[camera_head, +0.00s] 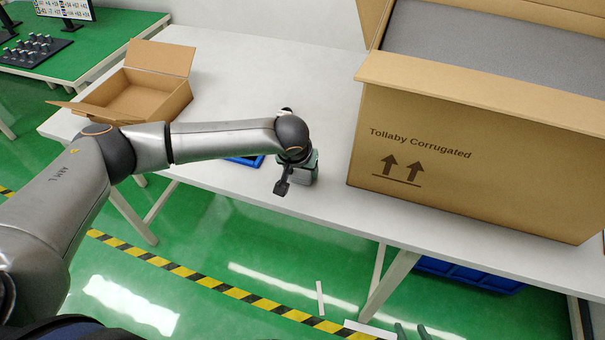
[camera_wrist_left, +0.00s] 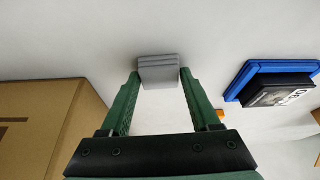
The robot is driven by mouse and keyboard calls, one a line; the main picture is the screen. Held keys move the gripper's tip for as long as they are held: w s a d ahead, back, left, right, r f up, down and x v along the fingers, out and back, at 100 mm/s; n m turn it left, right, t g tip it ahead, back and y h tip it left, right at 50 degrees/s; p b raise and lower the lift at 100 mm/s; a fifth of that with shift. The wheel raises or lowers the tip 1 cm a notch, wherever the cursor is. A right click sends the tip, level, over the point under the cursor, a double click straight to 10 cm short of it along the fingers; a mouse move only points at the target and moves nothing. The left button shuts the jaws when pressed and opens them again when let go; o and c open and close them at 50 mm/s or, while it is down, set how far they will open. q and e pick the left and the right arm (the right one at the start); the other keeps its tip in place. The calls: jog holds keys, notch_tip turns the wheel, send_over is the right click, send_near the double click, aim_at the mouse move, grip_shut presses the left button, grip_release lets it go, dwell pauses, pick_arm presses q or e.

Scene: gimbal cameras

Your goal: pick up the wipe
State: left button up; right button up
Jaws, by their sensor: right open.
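The wipe is a grey folded stack (camera_wrist_left: 158,69) at the fingertips in the left wrist view. My left gripper (camera_wrist_left: 159,74) has its green fingers apart, one at each side of the stack. They look very close to its sides; whether they press on it is unclear. In the head view my left gripper (camera_head: 298,172) points down at the table's front edge, and the wrist largely hides the stack. My right gripper (camera_head: 411,330) shows only its green fingertips at the bottom edge, apart and with nothing visible between them.
A large cardboard box (camera_head: 470,165) with grey foam stands right of my left gripper on the white table (camera_head: 240,75). A small open carton (camera_head: 135,95) stands at the left. A blue tray (camera_wrist_left: 262,75) with a black labelled box (camera_wrist_left: 280,92) lies close by.

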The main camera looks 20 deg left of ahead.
aim_at(302, 174)
pick_arm(q)
jog(key=c, duration=0.8)
jog(key=shift+r, duration=0.1)
jog(key=shift+r, duration=0.2)
notch_tip(302, 174, up, 2)
jog(key=shift+r, duration=0.25)
jog(key=s+d+r, duration=0.2)
jog(key=s+r, duration=0.8)
jog(key=s, duration=0.4)
jog(key=shift+d, duration=0.1)
